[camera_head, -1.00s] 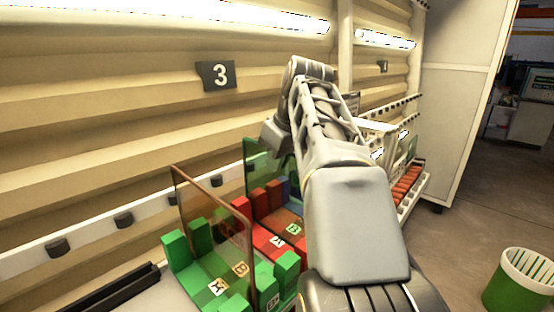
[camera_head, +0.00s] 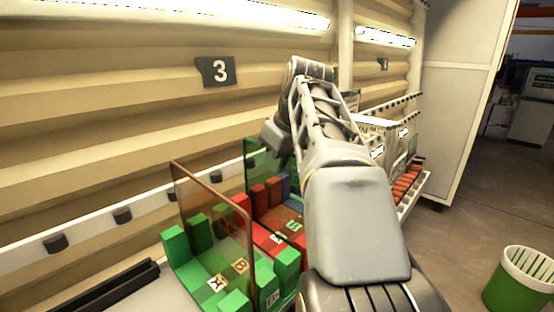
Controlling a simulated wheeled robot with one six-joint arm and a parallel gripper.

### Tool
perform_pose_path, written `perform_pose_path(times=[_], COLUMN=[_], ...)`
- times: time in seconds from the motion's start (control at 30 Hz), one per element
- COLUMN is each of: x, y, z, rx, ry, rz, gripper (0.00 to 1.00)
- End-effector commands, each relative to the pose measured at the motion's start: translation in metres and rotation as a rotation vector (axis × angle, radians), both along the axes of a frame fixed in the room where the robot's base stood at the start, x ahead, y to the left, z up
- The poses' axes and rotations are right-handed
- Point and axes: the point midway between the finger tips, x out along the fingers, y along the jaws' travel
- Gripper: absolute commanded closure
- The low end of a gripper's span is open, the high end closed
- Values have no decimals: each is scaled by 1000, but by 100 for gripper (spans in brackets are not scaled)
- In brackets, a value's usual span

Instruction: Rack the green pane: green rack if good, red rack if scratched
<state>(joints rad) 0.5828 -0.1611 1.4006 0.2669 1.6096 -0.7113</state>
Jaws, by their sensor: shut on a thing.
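The green pane (camera_head: 257,160) is a see-through sheet standing upright at the red rack, beyond the brown pane. My gripper (camera_head: 276,137) is shut on its upper part, and my arm hides its right side. The red rack (camera_head: 258,193) has red blocks and a marked base. The pane's lower edge is hard to make out, so I cannot tell whether it is seated in a slot. The green rack (camera_head: 174,243) stands nearer, with green blocks and letter tiles. I cannot make out any scratch on the green pane.
A brown-tinted pane (camera_head: 213,225) stands upright in the green rack, close in front of the red rack. A black rail (camera_head: 110,290) lies at the lower left. A wall ledge with dark knobs (camera_head: 122,215) runs behind. A green-white bin (camera_head: 520,280) stands on the floor at right.

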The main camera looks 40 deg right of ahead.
Motion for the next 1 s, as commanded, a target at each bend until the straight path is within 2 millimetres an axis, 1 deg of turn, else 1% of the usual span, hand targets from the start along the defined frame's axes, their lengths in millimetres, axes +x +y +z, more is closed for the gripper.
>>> perform_pose_path(times=[0.07, 0.1, 0.4, 0.63, 0.73, 0.87, 1.0], x=[0, 0, 0, 0, -2, -9, -20], y=[0, 0, 0, 0, -1, -3, -4], z=[0, 1, 0, -1, 5, 23, 51], rx=[-1, -1, -1, 2, 0, -2, -3], ry=[-4, -4, -1, 3, 0, -2, -2], rz=[0, 0, 0, 0, -1, -3, -3], gripper=[100, 92, 64, 64, 64, 64, 64])
